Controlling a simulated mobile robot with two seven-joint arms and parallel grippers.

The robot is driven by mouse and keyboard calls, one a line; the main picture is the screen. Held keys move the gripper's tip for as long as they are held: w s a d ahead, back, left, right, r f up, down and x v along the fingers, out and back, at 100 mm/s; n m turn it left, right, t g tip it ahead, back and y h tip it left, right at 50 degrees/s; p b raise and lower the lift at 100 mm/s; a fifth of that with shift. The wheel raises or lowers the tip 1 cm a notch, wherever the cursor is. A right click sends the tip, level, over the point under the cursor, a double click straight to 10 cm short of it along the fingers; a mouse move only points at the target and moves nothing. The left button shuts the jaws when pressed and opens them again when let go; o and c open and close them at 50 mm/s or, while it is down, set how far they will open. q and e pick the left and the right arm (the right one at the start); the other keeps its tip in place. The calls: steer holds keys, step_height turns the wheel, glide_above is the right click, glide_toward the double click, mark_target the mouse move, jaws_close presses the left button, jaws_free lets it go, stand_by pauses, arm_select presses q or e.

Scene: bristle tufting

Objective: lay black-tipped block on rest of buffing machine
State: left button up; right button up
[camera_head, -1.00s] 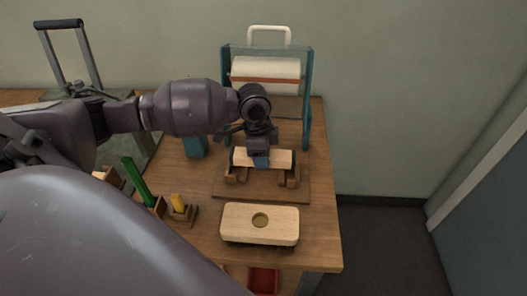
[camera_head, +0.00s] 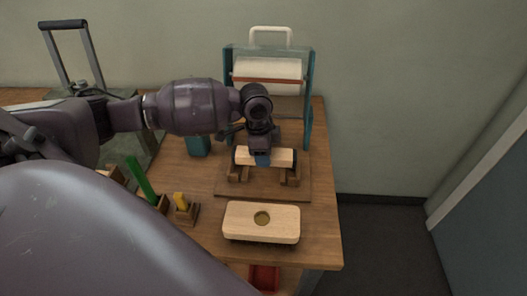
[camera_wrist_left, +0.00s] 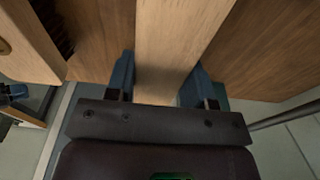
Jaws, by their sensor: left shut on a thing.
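The black-tipped block (camera_head: 281,157) is a pale wooden bar with a dark left end. It lies crosswise at the two brown supports of the rest (camera_head: 291,177), in front of the buffing machine (camera_head: 309,103). I cannot tell whether it touches both supports. My left gripper (camera_head: 262,159) is shut on the middle of the block from above. In the left wrist view the bar (camera_wrist_left: 180,45) runs between the two blue fingers (camera_wrist_left: 158,88). My right gripper is not in view.
A pale block with a round hole (camera_head: 261,222) and dark bristles beneath lies at the front. A green stick (camera_head: 140,180) and a yellow peg (camera_head: 181,201) stand in wooden holders to the left. A teal box (camera_head: 198,146) stands behind them. The table's right edge is close.

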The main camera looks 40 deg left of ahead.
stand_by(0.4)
arm_select(q)
steer(key=shift+p, duration=0.4)
stand_by(0.5)
steer(key=shift+f, duration=0.2)
stand_by(0.4)
steer(key=shift+f, duration=0.35)
steer(key=shift+f, duration=0.35)
steer(key=shift+f, duration=0.25)
steer(key=shift+f+b, duration=0.4)
steer(key=shift+f, duration=0.4)
steer(key=shift+f, duration=0.1)
steer(key=shift+f, duration=0.1)
